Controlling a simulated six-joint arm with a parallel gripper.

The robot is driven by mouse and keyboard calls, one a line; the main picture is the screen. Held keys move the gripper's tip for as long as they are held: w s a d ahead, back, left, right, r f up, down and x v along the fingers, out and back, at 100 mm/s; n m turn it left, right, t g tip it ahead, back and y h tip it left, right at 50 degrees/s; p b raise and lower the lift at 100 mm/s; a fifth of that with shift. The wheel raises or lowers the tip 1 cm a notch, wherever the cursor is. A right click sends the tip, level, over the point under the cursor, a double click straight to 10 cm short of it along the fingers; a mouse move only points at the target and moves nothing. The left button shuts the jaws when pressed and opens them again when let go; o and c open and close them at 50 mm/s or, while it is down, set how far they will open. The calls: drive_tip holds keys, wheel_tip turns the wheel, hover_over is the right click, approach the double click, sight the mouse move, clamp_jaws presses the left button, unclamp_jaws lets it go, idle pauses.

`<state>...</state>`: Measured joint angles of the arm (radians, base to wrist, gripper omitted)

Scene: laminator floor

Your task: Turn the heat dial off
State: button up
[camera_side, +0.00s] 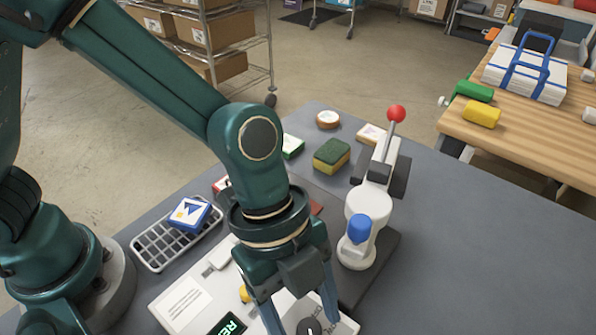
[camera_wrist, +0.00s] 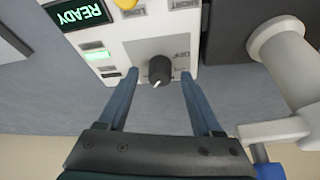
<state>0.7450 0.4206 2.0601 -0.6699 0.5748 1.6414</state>
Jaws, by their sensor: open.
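The heat dial is a black round knob (camera_wrist: 159,70) with a white pointer mark, on the pale control panel (camera_wrist: 125,50) of the laminator. It also shows at the bottom edge of the side view (camera_side: 308,326), partly cut off. My gripper (camera_wrist: 158,90) is open, with one blue-grey finger on each side of the knob in the wrist view. I cannot tell whether either finger touches it. In the side view my gripper (camera_side: 302,314) points down over the panel. A green READY display (camera_wrist: 82,14) and a lit green indicator (camera_wrist: 97,55) sit left of the dial.
A white machine with a red-ball lever (camera_side: 397,114) and blue knob (camera_side: 359,228) stands close right of my gripper. A wire tray (camera_side: 150,252) with a blue-and-white box (camera_side: 190,214) lies left. A green-yellow sponge (camera_side: 332,156) lies behind. The table's right side is clear.

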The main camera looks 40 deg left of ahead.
clamp_jaws()
drive_tip(key=n+t, duration=0.1)
drive_tip(key=n, duration=0.1)
drive_tip(key=shift+s+n, duration=0.15)
drive_tip(key=shift+n, duration=0.25)
drive_tip(key=n+t, duration=0.1)
drive_tip(key=n, duration=0.3)
drive_tip(key=shift+t, duration=0.4)
drive_tip(key=n, duration=0.1)
drive_tip(key=n+t, duration=0.1)
drive_tip(key=n, duration=0.1)
drive_tip(key=shift+s+d+n+y, duration=0.1)
drive_tip(key=shift+d+n+y, duration=0.05)
drive_tip(key=shift+n+y, duration=0.15)
drive_tip(key=shift+n+t+y, duration=0.5)
drive_tip(key=shift+n+t, duration=0.1)
drive_tip(key=shift+n, duration=1.2)
drive_tip(key=shift+s, duration=0.1)
